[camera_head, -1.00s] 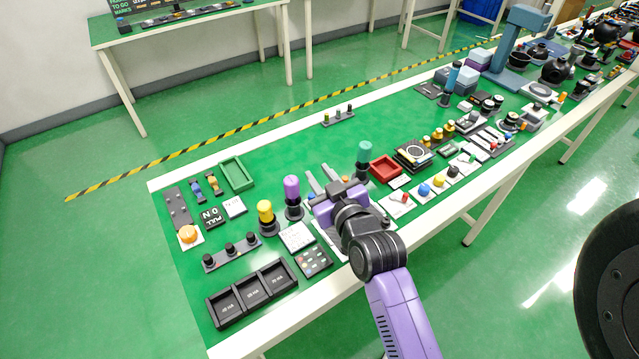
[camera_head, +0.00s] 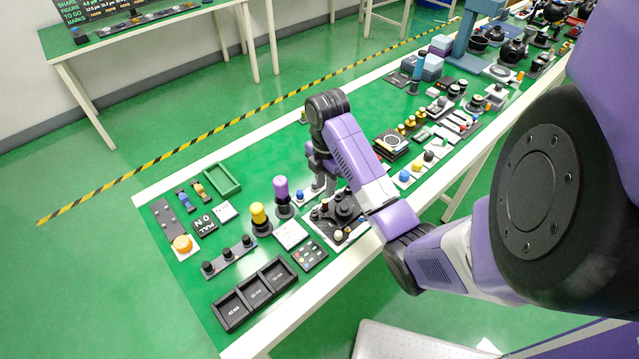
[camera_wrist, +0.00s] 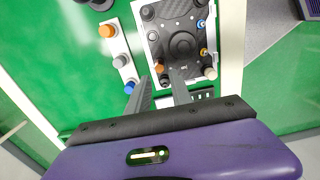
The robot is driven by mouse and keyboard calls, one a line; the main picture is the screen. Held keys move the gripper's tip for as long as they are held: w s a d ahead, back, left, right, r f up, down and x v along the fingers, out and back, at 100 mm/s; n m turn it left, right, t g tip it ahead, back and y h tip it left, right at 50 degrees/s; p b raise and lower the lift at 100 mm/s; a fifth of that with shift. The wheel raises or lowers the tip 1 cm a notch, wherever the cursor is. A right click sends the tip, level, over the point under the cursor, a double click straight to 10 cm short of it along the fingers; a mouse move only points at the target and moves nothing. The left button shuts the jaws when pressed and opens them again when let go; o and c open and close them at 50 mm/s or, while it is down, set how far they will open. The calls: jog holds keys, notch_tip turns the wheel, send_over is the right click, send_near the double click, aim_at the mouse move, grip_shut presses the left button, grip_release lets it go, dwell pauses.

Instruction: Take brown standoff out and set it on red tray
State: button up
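A dark board (camera_wrist: 181,40) with a round dark middle lies below my gripper (camera_wrist: 160,80) in the wrist view; the head view shows it too (camera_head: 343,212). Small posts stand along its edges. An orange-brown post (camera_wrist: 158,69), likely the brown standoff, is at the board's near left corner, close to my fingertips. A blue post, a yellow post and a cream post (camera_wrist: 211,73) are on its right side. My gripper is open, with its two dark fingers apart and nothing held. It hangs over the board in the head view (camera_head: 322,186). The red tray is hidden behind my arm.
A strip with orange, grey and blue knobs (camera_wrist: 120,61) lies left of the board. A purple-topped post (camera_head: 281,188) and a yellow-topped post (camera_head: 258,216) stand nearby. A green tray (camera_head: 223,179) and a black three-compartment tray (camera_head: 255,293) are further left.

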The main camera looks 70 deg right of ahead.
aim_at(325, 201)
notch_tip(325, 201, down, 5)
jog(key=b, duration=0.3)
jog(key=shift+f, duration=1.45)
grip_shut()
grip_release()
jog(key=shift+r, duration=0.1)
